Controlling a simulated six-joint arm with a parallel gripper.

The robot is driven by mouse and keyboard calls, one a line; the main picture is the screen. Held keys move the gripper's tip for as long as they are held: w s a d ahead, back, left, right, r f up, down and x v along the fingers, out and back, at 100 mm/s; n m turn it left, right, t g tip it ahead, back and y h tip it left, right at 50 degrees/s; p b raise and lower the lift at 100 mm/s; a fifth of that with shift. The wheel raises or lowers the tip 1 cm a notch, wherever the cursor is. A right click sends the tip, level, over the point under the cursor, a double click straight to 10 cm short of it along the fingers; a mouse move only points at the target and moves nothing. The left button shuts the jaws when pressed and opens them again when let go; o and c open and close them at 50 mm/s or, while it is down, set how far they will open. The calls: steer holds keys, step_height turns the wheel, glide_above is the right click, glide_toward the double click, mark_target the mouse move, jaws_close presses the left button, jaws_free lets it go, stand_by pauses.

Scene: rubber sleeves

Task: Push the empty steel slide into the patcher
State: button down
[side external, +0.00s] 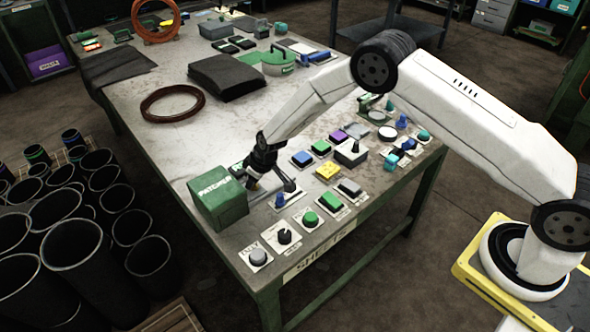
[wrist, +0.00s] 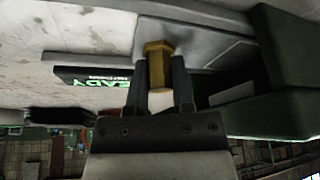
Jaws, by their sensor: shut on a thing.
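The patcher (side external: 220,206) is a green box with white lettering at the table's front left corner. In the wrist view dark green parts of it (wrist: 285,112) fill the right side. The steel slide (wrist: 195,42) is a flat grey plate with a brass hexagonal knob (wrist: 158,62) on it. My gripper (wrist: 158,95) is shut on this knob, one dark finger on each side. In the side view my gripper (side external: 254,184) is low beside the patcher and hides most of the slide. How far the slide sits inside the patcher cannot be told.
A dark display (wrist: 95,79) with green "READY" letters lies beside the slide. Several buttons and knobs on plates, such as a blue one (side external: 281,200) and a green one (side external: 310,218), stand close to the right. A brown ring (side external: 171,103) and black sheets (side external: 226,77) lie farther back.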

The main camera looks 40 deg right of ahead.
steer(key=shift+a, duration=0.35)
steer(key=shift+c, duration=2.4)
jaws_free()
steer(key=shift+a, duration=0.1)
steer(key=shift+r, duration=0.1)
steer(key=shift+d+r, duration=0.15)
steer(key=shift+d, duration=0.05)
steer(key=shift+v, duration=3.55)
steer(key=shift+s, duration=0.2)
